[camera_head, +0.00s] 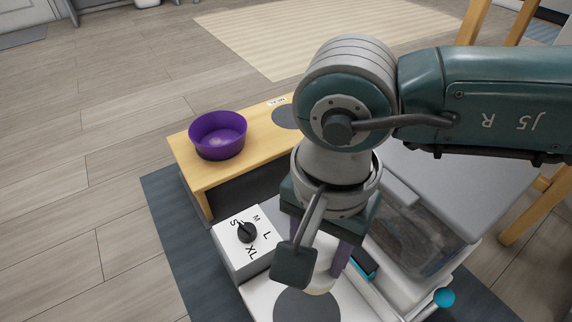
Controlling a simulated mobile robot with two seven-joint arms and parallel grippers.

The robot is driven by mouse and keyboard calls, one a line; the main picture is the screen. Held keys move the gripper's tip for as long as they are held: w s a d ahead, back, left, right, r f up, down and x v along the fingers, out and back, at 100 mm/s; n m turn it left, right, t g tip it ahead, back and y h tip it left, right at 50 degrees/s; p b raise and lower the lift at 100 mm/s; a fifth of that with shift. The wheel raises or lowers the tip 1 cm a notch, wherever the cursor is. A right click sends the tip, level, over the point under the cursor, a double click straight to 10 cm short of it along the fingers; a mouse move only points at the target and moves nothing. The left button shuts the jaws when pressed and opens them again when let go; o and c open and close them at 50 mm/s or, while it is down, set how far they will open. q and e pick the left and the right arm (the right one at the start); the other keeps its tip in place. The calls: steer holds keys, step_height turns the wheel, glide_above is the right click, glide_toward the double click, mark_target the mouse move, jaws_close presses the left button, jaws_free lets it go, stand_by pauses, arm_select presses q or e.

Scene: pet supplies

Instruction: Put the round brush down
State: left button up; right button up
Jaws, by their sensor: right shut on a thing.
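My right gripper (322,272) points down over the front of the white unit. It is shut on a pale thing, likely the round brush (320,287), of which only a cream rounded lower edge shows. The rest is hidden by my gripper and wrist. The brush is over or near a dark grey round spot (300,306) on the white surface; I cannot tell whether it touches. My left gripper is out of view.
A purple bowl (218,136) stands on a wooden bench (204,178) with another grey round spot (287,116). A white box with a size dial (246,232) is left of my gripper. A clear-lidded bin (415,238) and a blue ball knob (444,297) are to the right.

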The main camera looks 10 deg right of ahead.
steer(key=shift+f+b, duration=7.25)
steer(key=shift+f, duration=3)
steer(key=o, duration=1.2)
steer(key=shift+s, duration=0.1)
step_height(320, 180, up, 12)
steer(key=p, duration=1)
steer(key=shift+r, duration=0.2)
